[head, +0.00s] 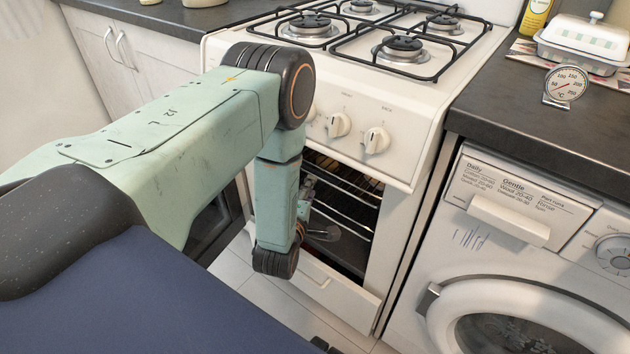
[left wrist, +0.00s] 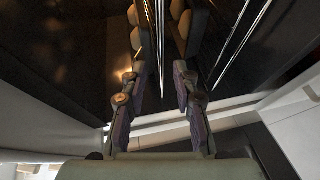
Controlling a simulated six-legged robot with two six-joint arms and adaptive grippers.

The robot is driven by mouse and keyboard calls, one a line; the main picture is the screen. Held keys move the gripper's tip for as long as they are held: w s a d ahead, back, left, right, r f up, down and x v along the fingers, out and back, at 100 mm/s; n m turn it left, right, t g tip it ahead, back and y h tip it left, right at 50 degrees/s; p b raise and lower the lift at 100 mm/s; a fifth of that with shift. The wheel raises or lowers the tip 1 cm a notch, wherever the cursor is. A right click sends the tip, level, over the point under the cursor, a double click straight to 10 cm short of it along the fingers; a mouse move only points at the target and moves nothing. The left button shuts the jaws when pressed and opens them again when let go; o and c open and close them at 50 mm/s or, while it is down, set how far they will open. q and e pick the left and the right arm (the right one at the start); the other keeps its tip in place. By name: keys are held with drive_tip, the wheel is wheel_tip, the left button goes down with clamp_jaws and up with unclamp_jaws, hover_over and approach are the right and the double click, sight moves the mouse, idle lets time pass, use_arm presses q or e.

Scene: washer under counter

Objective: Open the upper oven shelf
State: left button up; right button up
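The white oven (head: 395,215) stands under the gas hob, and its dark cavity is exposed. Wire shelves show inside; the upper shelf (head: 352,187) is partly hidden by my left arm. My left gripper (head: 310,192) is at the left part of the oven opening, mostly hidden behind my forearm in the head view. In the left wrist view, its two fingers (left wrist: 160,28) stand apart with a narrow gap. Bright shelf wires (left wrist: 232,48) run beside them, and one shows between the fingers. I cannot tell whether the fingers touch it. My right gripper is not in view.
The oven knobs (head: 376,140) and hob (head: 400,48) are above the cavity. A white panel (head: 335,288) lies low at the oven front. A washing machine (head: 530,240) stands right, under a dark counter (head: 490,105) with a dial thermometer (head: 565,84). White cabinets (head: 125,60) are at left.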

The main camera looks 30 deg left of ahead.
use_arm(q)
drive_tip(key=shift+b+x, duration=0.8)
drive_tip(key=shift+x, duration=1.95)
drive_tip(key=shift+f, duration=0.1)
drive_tip(key=shift+c, duration=0.2)
clamp_jaws()
